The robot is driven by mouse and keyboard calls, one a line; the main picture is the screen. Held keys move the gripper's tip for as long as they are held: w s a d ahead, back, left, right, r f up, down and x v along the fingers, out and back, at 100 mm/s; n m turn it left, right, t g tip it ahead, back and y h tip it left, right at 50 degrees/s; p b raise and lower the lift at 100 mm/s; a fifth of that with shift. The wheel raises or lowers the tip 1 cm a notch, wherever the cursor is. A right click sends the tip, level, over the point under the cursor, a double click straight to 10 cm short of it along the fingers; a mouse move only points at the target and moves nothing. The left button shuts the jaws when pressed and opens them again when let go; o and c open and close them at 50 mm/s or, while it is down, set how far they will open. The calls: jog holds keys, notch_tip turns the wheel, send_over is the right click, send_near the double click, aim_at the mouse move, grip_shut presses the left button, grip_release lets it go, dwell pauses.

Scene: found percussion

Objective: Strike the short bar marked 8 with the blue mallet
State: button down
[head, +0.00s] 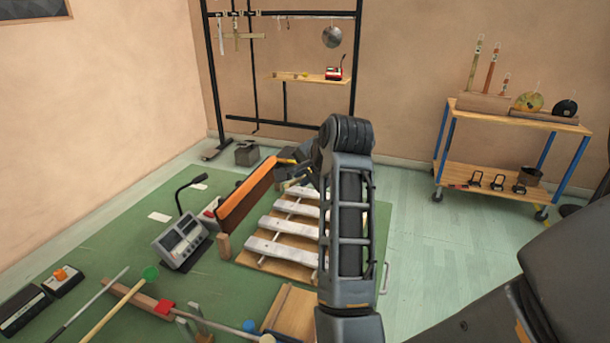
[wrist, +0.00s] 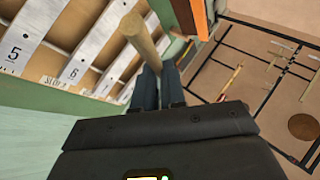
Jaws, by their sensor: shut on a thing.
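My gripper (head: 297,180) is at the far end of the bar instrument, beyond the silver bars (head: 283,246). In the wrist view, my gripper (wrist: 158,82) is shut on a round wooden stick (wrist: 143,42), whose near end points toward the camera. The stick's head is hidden, so I cannot tell its colour. In the wrist view, bars marked 5 (wrist: 14,55) and 6 (wrist: 84,62) lie left of the stick. No 8 is legible. A blue ball-shaped head (head: 249,326) shows at the lower middle of the head view, by the wooden rack (head: 132,296).
An upright orange-faced board (head: 246,196) stands left of the bars, close to my gripper. A grey console (head: 180,243) with a bent lamp stands farther left. A green-headed mallet (head: 150,272) rests on the rack. A black frame (head: 283,120) and a wheeled cart (head: 510,180) stand behind.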

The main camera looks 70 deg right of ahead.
notch_tip(320, 180, down, 5)
jog(key=d+y+p, duration=0.1)
jog(key=d+y, duration=0.1)
notch_tip(320, 180, up, 6)
jog(key=p, duration=0.6)
jog(key=shift+r+m, duration=0.2)
jog(key=shift+m, duration=0.1)
jog(key=shift+w, duration=0.1)
